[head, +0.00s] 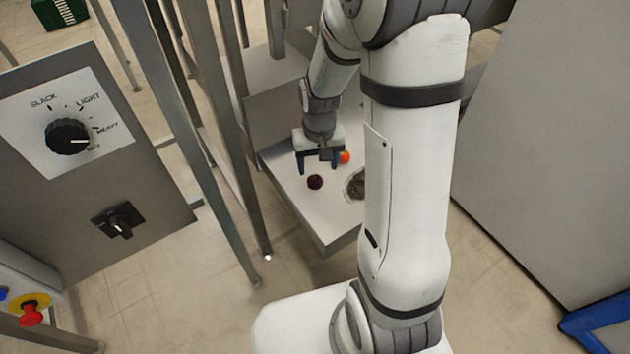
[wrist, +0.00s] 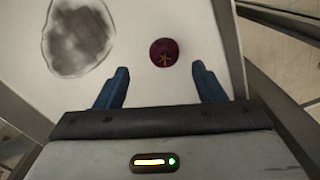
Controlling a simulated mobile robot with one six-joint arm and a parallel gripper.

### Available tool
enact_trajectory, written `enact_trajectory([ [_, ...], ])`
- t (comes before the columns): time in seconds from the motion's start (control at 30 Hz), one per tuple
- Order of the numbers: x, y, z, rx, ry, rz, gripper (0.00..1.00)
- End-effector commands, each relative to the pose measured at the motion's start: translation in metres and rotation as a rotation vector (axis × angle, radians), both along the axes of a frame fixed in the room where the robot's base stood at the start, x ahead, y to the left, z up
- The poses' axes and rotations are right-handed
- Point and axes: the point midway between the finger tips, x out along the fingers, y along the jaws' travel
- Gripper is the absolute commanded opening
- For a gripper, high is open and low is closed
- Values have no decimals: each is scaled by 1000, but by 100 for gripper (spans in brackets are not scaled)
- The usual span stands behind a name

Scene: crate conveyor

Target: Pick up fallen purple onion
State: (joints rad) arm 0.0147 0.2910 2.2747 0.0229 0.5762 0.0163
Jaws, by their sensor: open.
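The purple onion (head: 315,182) is a small dark round thing lying on a pale metal tray surface (head: 290,180) in the head view. It also shows in the wrist view (wrist: 164,52), beyond and between the fingertips. My gripper (head: 318,170) has two blue fingers, is open and empty, and is over the tray close to the onion. In the wrist view my gripper (wrist: 160,78) points toward the onion, with no finger seen touching it.
An orange-red round item (head: 345,157) lies behind my gripper. A dark grey mesh-like patch (wrist: 78,40) is left of the onion in the wrist view. Grey metal posts (head: 225,150) stand left of the tray. A control panel (head: 90,150) with knobs is at far left.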

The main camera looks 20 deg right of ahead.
Motion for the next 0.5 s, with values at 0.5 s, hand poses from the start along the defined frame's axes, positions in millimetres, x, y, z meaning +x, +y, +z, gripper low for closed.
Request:
enact_trajectory([
  [0.5,1,7,-62,0,1,1,63],
])
